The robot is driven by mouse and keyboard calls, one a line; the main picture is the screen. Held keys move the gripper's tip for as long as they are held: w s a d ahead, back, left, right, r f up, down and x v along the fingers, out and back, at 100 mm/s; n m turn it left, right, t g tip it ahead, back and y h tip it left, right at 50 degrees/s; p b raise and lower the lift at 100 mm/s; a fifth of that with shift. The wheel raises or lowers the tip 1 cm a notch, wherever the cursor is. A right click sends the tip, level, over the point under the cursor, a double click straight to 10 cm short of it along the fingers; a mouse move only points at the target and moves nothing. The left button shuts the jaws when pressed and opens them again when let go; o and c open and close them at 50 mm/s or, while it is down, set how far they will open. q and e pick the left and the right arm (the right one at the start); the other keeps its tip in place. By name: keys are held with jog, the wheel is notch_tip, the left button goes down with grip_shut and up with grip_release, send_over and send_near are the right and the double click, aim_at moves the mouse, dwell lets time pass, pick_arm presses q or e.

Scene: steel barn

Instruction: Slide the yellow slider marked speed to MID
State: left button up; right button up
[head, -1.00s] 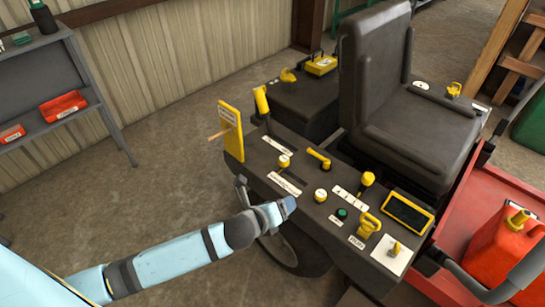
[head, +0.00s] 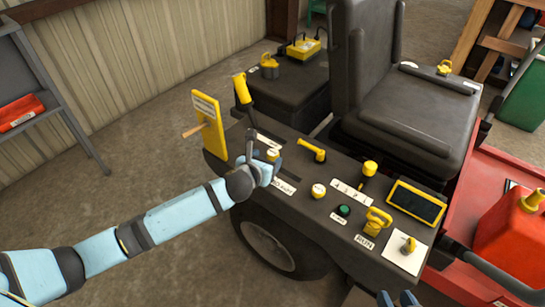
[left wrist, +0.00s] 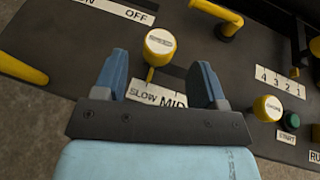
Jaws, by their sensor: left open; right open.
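The yellow slider (head: 272,155) is a round-topped knob on the dark console, just beyond my left gripper (head: 266,175). In the left wrist view the slider (left wrist: 159,42) stands in line with the gap between the open fingers of my left gripper (left wrist: 161,70), around the fingertips. Its cap print is too small to read surely. Its stem is near SLOW on the white label strip (left wrist: 157,93). MID is right of SLOW; the rest of the strip is hidden by the right finger. My right gripper (head: 397,298) is open at the bottom edge, partly cut off.
A yellow lever (head: 310,149), another round knob (head: 318,190), a green button (head: 344,210), a yellow handle (head: 377,221) and a screen (head: 415,204) share the console. A tall yellow plate (head: 207,125) and lever (head: 242,88) stand at its left end.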

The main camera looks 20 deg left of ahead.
aim_at(270, 156)
pick_arm(q)
jog(key=b+x, duration=0.1)
jog(key=x, duration=0.3)
jog(key=shift+w+f, duration=0.1)
jog(key=shift+f, duration=0.05)
jog(key=shift+w+d+f, duration=0.1)
jog(key=shift+w, duration=0.35)
pick_arm(e)
jog(key=shift+w+a+r+t+y, duration=0.25)
jog(key=shift+w+a+r+t, duration=0.15)
jog(key=shift+r, duration=0.25)
jog(key=shift+w+a+r+t+y, duration=0.25)
jog(key=shift+a+r+t, duration=0.15)
jog(key=shift+r, duration=0.25)
